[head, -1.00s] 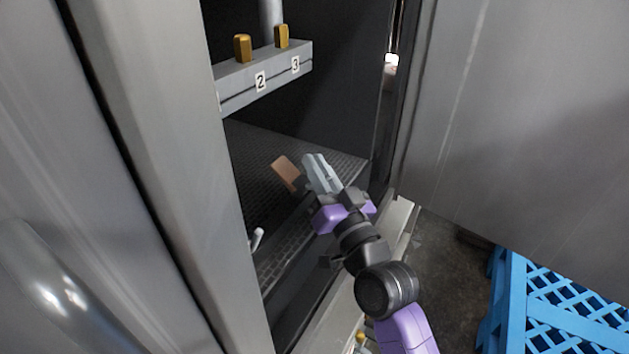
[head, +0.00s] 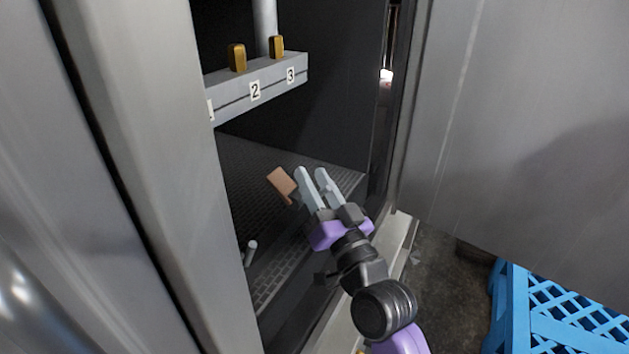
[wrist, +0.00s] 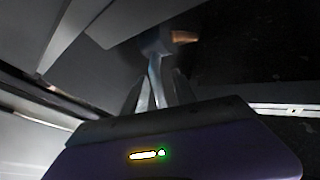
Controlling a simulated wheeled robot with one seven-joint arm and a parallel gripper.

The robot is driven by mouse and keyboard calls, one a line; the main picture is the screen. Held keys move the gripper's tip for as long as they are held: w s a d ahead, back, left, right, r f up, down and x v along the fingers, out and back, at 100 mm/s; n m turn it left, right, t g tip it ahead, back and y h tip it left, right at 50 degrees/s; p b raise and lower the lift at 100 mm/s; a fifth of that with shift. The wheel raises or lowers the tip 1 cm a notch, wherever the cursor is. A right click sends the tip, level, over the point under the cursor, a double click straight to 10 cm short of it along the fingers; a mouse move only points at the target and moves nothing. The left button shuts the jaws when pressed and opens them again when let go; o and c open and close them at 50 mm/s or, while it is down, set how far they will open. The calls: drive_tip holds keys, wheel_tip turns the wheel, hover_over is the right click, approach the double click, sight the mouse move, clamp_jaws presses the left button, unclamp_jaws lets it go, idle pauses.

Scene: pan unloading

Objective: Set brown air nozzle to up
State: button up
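The brown air nozzle (head: 282,184) is a small flat brown piece inside the dark cabinet, tilted in the head view. In the wrist view, a brown tip (wrist: 185,37) shows beside a blurred grey rounded part, beyond the fingers. I cannot tell whether a finger touches the nozzle. The nozzle's mount is mostly hidden.
A grey bar (head: 262,85) marked with numbers carries brass-coloured nozzles above. A small pale peg (head: 251,252) stands at lower left. Grey cabinet panels (head: 510,120) flank the opening. A blue crate (head: 555,310) is on the floor at right.

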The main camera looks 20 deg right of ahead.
drive_tip(key=b+v, duration=0.2)
drive_tip(key=v, duration=0.5)
drive_tip(key=shift+s, duration=0.4)
drive_tip(key=shift+f, duration=0.1)
drive_tip(key=s+f+n+g+p, duration=0.1)
drive_tip(key=s+f+g+p, duration=0.1)
drive_tip(key=s, duration=1)
drive_tip(key=s+a+f+n+g+p, duration=0.1)
drive_tip(key=s+f+g+p, duration=0.1)
drive_tip(key=s, duration=1)
drive_tip(key=s+a+f+n+g+p, duration=0.1)
drive_tip(key=s+p, duration=0.4)
drive_tip(key=s, duration=0.7)
wheel_tip(320, 180, down, 3)
drive_tip(key=shift+r+n+g, duration=0.2)
drive_tip(key=shift+n+g, duration=0.4)
drive_tip(key=shift+g, duration=0.5)
